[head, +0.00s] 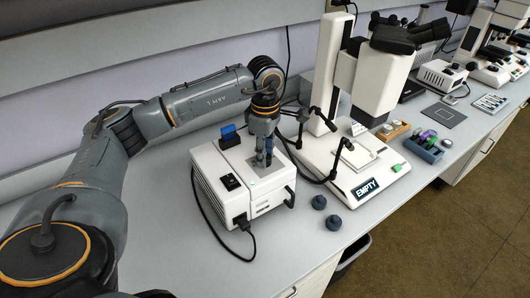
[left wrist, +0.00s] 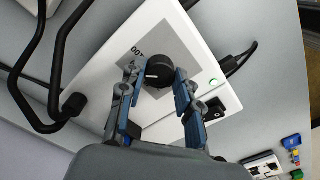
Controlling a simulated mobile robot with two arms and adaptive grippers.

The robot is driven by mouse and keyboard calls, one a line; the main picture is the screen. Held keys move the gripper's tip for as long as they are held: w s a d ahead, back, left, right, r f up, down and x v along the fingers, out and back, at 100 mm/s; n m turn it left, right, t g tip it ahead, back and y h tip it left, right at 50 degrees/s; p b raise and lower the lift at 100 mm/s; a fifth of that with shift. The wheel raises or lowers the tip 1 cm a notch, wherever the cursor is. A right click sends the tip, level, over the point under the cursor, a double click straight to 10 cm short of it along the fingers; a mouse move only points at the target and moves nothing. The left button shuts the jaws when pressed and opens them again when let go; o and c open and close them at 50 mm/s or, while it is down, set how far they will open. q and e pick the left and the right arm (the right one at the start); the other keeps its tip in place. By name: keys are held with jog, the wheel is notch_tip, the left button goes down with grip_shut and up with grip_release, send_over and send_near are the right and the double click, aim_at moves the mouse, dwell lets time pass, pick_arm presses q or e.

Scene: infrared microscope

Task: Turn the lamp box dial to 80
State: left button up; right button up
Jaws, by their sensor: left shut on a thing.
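The white lamp box (head: 211,160) stands on the bench, left of the microscope. My left gripper (head: 263,162) points down onto its top panel, which hides the dial in the head view. In the left wrist view the black round dial (left wrist: 157,72) sits between the two fingertips of my left gripper (left wrist: 157,84), which is shut on it. A short white mark on the dial points to the picture's left. Printed numbers beside the dial are partly visible, and I cannot read the setting for certain. My right gripper is in neither view.
The microscope (head: 322,70) with an "EMPTY" display (head: 366,188) stands close on the right. Two dark knobs (head: 319,202) lie on the bench in front.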

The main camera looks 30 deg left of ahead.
pick_arm(q)
jog(key=o, duration=1.1)
jog(key=shift+o, duration=0.2)
notch_tip(320, 180, up, 12)
